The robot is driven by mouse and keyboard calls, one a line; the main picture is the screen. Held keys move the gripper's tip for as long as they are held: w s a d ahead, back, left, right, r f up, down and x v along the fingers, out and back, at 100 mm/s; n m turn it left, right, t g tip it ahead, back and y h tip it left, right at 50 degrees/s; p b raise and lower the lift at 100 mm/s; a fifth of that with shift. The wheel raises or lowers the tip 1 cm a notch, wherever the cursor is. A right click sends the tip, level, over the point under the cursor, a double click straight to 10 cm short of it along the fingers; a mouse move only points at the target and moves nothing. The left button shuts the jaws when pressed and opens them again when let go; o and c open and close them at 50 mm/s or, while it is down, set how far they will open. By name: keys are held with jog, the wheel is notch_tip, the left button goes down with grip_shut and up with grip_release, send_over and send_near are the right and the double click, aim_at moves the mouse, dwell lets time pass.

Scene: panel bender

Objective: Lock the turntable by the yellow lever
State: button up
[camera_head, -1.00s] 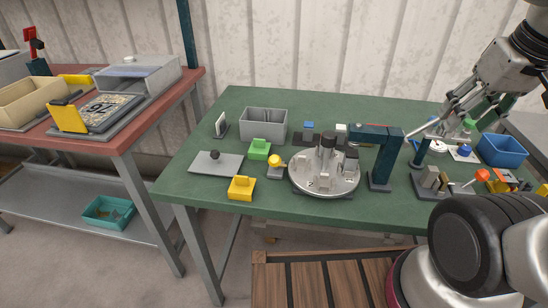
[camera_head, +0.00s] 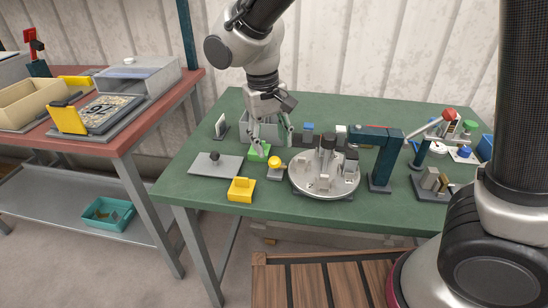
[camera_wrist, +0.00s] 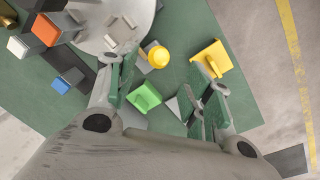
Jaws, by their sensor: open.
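The turntable (camera_head: 312,187) is a round pale grey disc with grey fixtures on it, near the middle of the green table. The yellow lever (camera_head: 274,161) shows as a round yellow knob on a small grey base at the disc's left edge. In the wrist view the yellow knob (camera_wrist: 159,57) lies beside the turntable (camera_wrist: 88,38), ahead of the fingers. My gripper (camera_head: 270,138) is open and empty, pointing down above the green block, behind the yellow knob and apart from it. In the wrist view my gripper (camera_wrist: 164,78) has its fingers spread wide.
A green block (camera_head: 259,152) is below my gripper, with a grey bin (camera_head: 248,121) behind it. A yellow block (camera_head: 241,190) and a grey plate (camera_head: 207,165) are to the left. A dark teal post with an arm (camera_head: 384,160) stands right of the turntable.

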aim_at(274, 157)
jog(key=f, duration=0.6)
jog(key=shift+w+d, duration=0.1)
jog(key=shift+d, duration=0.3)
grip_shut()
